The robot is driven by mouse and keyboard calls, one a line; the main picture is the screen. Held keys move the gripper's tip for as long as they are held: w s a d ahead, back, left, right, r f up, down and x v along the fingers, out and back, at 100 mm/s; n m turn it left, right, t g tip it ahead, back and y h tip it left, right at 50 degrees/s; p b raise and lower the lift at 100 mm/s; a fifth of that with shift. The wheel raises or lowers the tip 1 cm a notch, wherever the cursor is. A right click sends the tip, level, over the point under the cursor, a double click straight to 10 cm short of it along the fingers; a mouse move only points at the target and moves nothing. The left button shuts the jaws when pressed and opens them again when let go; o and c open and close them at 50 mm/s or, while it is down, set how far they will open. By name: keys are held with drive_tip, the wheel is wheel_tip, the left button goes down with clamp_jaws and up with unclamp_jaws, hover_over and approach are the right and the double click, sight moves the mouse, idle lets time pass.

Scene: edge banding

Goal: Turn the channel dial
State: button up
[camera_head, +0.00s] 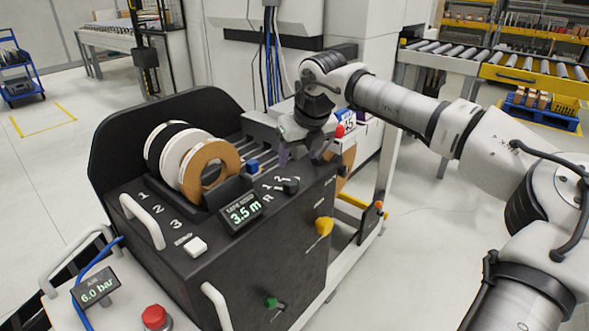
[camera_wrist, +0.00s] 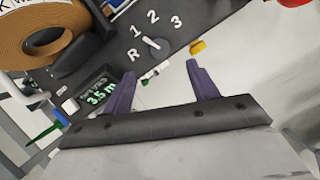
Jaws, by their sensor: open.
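The channel dial (camera_head: 290,186) is a small dark knob on the black machine's top panel, beside the marks R, 1 and 2. In the wrist view the dial (camera_wrist: 156,46) shows with marks R, 1, 2 and 3 around it. Its white pointer line appears to point toward 1. My gripper (camera_head: 300,158) is above and behind the dial in the head view. In the wrist view my gripper (camera_wrist: 162,69) has its two purple fingers apart, with nothing between them. The dial lies beyond the fingertips, not touched.
Tape rolls (camera_head: 208,168) stand left of the dial, with a display (camera_head: 243,213) reading 3.5 m in front of them. A yellow knob (camera_head: 323,227) and a green knob (camera_head: 271,302) stick out of the front face. A white handle (camera_head: 142,221) rises at the left.

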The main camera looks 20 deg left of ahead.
drive_tip(key=shift+v, duration=2.15)
